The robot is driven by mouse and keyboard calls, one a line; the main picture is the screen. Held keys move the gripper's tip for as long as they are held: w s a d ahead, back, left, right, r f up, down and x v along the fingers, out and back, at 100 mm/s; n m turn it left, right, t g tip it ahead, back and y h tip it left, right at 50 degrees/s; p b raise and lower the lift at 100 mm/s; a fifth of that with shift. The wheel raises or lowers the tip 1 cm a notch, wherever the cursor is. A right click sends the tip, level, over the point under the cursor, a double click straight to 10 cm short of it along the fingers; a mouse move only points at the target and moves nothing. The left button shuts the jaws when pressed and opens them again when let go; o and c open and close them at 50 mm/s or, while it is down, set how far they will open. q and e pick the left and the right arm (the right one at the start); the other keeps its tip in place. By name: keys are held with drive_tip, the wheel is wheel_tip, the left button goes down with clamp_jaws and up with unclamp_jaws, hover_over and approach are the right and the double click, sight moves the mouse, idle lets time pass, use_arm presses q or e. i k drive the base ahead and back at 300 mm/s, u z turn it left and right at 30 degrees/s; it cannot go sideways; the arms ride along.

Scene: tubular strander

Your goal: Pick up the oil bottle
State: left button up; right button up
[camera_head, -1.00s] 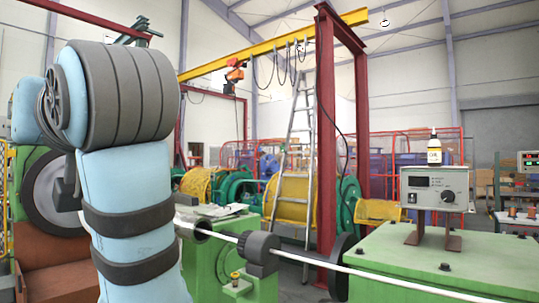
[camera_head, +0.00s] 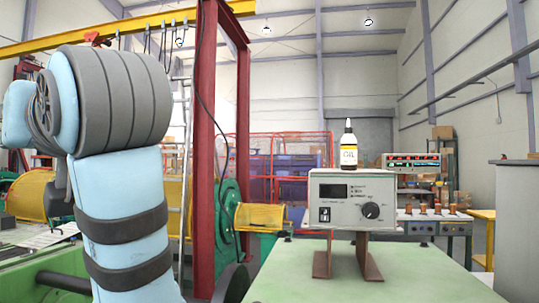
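The oil bottle (camera_head: 348,142) stands upright on top of a grey control box (camera_head: 345,205). It has a dark body, a white and yellow label reading OIL, and a thin pointed nozzle. My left arm, in pale blue and dark grey, fills the left side of the view, well apart from the bottle. Neither of my grippers shows in this view.
The control box rests on brown metal feet on a green machine top (camera_head: 400,270). A red steel column (camera_head: 208,150) stands to its left. Behind are a red fence (camera_head: 285,160) and a bench with instruments (camera_head: 435,225). Space around the bottle is clear.

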sight(349, 147)
drive_tip(key=z, duration=0.85)
drive_tip(key=i, duration=0.85)
drive_tip(key=z, duration=0.9)
